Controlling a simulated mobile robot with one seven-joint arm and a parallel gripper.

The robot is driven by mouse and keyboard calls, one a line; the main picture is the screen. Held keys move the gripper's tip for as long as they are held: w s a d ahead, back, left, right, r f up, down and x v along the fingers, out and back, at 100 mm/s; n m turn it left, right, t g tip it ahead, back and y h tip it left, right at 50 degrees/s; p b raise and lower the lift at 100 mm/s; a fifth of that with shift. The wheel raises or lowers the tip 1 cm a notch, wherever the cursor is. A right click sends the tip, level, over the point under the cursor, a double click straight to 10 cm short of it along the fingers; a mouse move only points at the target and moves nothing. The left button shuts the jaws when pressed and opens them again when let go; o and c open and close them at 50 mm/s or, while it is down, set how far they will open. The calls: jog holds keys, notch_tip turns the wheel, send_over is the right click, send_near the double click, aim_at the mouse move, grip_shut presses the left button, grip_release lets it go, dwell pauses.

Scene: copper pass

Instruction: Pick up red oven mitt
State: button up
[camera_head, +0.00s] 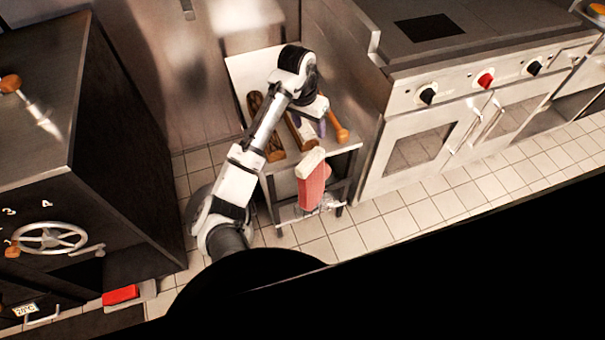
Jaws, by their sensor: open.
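A red oven mitt (314,188) with a pale cuff (310,161) is at the front edge of a small metal table (345,147), its red part hanging down in front. My gripper (309,122) is above the table top, behind the mitt and apart from it. Its jaws are open, with nothing seen between them; the fingers are small and partly hidden by my wrist.
Several wooden items lie on the table, including an orange-brown handled tool (338,127) at right. A stove (415,150) stands to the right, and a dark oven with a handwheel (50,237) at left. A red item (120,295) lies low at left. Tiled floor (395,220) is clear in front.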

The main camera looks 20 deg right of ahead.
jog(key=shift+g+y, duration=0.4)
jog(key=shift+g, duration=0.1)
jog(key=f+b, duration=0.1)
jog(key=f, duration=0.2)
jog(key=s+f+b, duration=0.1)
jog(key=f, duration=0.2)
jog(key=s+f+b, duration=0.1)
jog(key=f, duration=0.2)
jog(key=shift+s+a+f, duration=0.1)
jog(key=shift+a+f, duration=0.05)
jog(key=f+b, duration=0.2)
jog(key=f, duration=0.1)
jog(key=f+b, duration=0.1)
jog(key=shift+w+d+f, duration=0.25)
jog(key=shift+w+f, duration=0.05)
jog(key=shift+f+p, duration=0.25)
jog(key=shift+p, duration=0.2)
jog(key=shift+s+f, duration=0.1)
jog(key=shift+f, duration=0.25)
jog(key=shift+f, duration=0.25)
jog(key=shift+c, duration=0.2)
grip_shut()
